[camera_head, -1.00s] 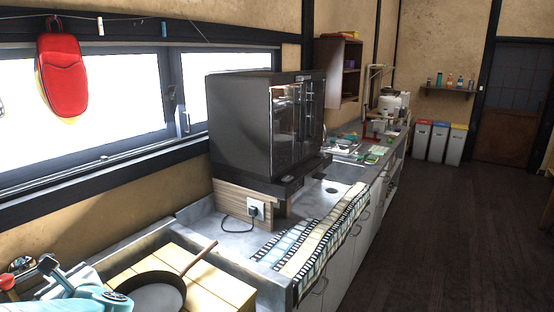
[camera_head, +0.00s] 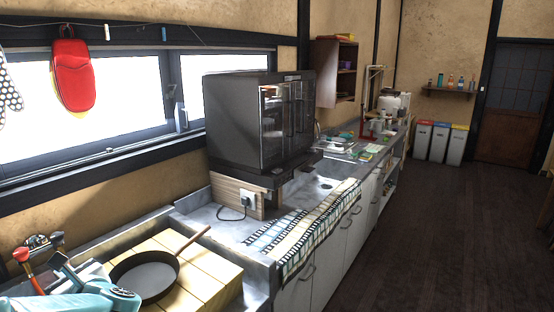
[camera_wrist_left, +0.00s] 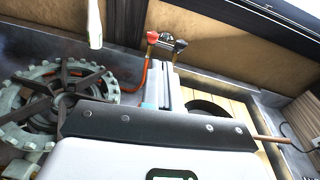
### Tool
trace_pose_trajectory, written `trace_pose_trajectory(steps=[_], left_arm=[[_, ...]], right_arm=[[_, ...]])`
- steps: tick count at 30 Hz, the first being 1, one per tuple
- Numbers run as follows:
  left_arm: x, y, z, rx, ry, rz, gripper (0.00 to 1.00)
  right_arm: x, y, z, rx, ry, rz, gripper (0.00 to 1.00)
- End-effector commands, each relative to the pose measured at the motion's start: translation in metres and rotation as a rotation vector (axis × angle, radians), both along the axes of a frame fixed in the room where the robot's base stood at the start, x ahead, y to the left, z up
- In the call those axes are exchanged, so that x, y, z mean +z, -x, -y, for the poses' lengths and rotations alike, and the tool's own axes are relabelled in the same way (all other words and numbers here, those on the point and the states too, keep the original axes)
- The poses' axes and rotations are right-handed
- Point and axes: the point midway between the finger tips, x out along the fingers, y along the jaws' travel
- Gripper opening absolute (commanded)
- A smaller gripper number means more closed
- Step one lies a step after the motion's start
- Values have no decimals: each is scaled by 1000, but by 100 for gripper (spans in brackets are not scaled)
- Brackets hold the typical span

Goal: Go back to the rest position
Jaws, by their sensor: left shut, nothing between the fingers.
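My left arm, pale teal, comes in at the bottom left corner of the head view. My left gripper (camera_wrist_left: 163,70) shows in the left wrist view as narrow grey fingers beyond a dark plate, shut and empty. In the head view its grey end is beside the frying pan (camera_head: 145,277) and apart from it. The pan lies on a yellow tiled block; in the wrist view it is partly hidden behind the fingers and plate. My right gripper is in neither view.
A gas valve with a red knob (camera_head: 22,254) and hose stands close to my left gripper. A round burner (camera_wrist_left: 50,105) is at left in the wrist view. A dark oven (camera_head: 262,122) stands on the counter behind a checked cloth (camera_head: 300,232). The floor (camera_head: 440,220) at right is clear.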

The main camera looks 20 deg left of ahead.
Motion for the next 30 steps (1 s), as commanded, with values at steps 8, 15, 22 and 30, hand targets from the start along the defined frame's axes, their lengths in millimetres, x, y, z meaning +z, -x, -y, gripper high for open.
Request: trace_pose_trajectory(steps=[8, 15, 22, 30], left_arm=[[-51, -9, 11, -10, 161, -10, 0], [-127, -13, 43, 3, 421, -14, 0], [-227, -4, 114, 86, 801, -4, 0], [-355, 42, 293, 537, 1456, 116, 0]], right_arm=[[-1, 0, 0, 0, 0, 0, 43], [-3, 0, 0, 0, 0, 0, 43], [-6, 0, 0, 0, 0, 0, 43], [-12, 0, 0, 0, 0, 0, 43]])
